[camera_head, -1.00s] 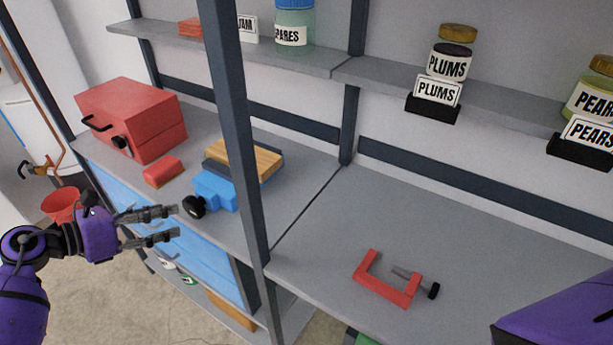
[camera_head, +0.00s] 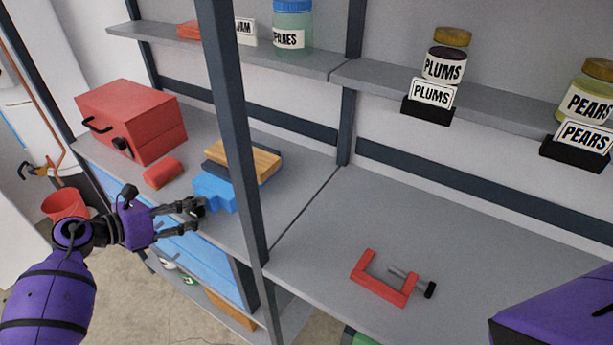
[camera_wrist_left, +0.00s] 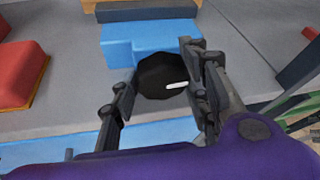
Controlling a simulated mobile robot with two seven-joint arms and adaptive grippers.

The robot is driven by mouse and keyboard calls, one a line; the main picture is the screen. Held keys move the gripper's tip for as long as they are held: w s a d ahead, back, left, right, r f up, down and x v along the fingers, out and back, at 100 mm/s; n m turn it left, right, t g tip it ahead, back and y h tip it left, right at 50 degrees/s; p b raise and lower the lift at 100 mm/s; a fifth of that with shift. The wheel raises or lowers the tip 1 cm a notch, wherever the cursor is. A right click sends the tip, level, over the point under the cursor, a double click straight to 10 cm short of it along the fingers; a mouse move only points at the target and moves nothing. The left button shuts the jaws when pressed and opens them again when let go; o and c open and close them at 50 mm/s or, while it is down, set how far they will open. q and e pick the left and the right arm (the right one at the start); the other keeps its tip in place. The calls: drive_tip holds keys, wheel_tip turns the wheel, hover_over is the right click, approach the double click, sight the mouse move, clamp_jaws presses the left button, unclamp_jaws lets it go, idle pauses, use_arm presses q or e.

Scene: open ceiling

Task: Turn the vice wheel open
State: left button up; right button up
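The blue vice (camera_head: 214,190) stands on the grey bench, with a wooden block (camera_head: 250,160) and a dark jaw behind it. Its black wheel faces my left gripper (camera_head: 190,215) and is mostly hidden by the fingers in the head view. In the left wrist view the black wheel (camera_wrist_left: 163,76) with a white mark sits between the two fingers of my left gripper (camera_wrist_left: 162,95). The fingers are apart, one on each side. The right finger looks close to the wheel, but contact cannot be told. My right gripper is not in view.
A red toolbox (camera_head: 135,120) and a small red block (camera_head: 163,173) are left of the vice. A dark upright post (camera_head: 232,120) stands just right of it. A red clamp (camera_head: 382,285) lies on the right bench. Jars stand on the shelf above.

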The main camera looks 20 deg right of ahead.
use_arm(q)
drive_tip(key=shift+a, duration=0.1)
drive_tip(key=c, duration=0.4)
drive_tip(key=shift+o, duration=0.2)
drive_tip(key=shift+f, duration=0.25)
drive_tip(key=shift+n+h+b, duration=0.3)
drive_tip(key=shift+n+b, duration=0.15)
drive_tip(key=shift+n, duration=0.05)
drive_tip(key=shift+r, duration=0.1)
drive_tip(key=o, duration=1.1)
drive_tip(key=shift+w, duration=0.1)
drive_tip(key=shift+g, duration=0.3)
